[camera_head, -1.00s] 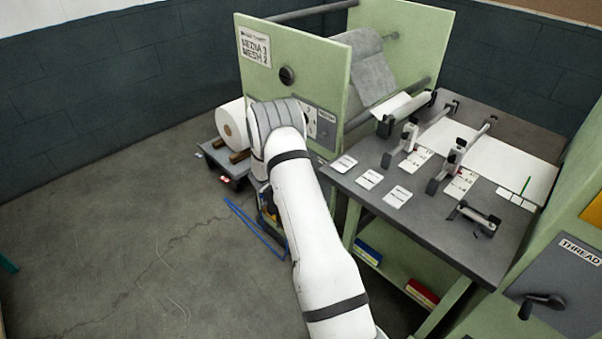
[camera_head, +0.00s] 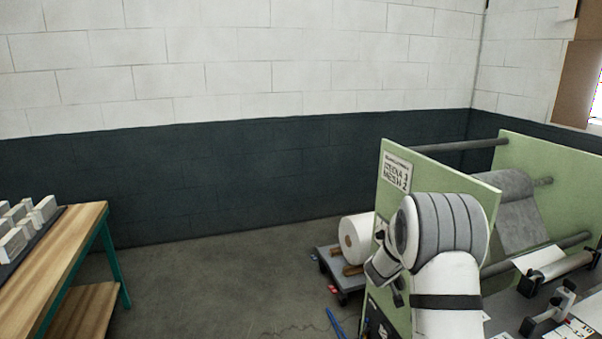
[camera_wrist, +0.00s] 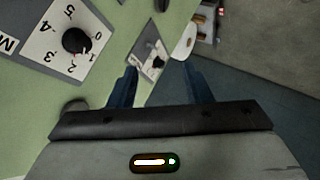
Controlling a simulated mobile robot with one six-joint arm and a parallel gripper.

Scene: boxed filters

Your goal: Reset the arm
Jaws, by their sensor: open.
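My gripper (camera_wrist: 160,76) shows in the wrist view with its two dark blue fingers spread apart and nothing visible between them. It faces a pale green machine panel (camera_wrist: 25,112), with grey floor beyond on the right. In the head view my white arm rises at the lower right, in front of the green media machine (camera_head: 393,208). Its wrist end bends down to the left, close to the machine's side. The fingertips are too small there to make out.
A black knob (camera_wrist: 76,40) on a numbered dial is at upper left in the wrist view. A white roll (camera_head: 357,240) sits on a low cart (camera_head: 330,262) left of the machine. A wooden bench (camera_head: 52,250) stands at far left. Floor between bench and cart is open.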

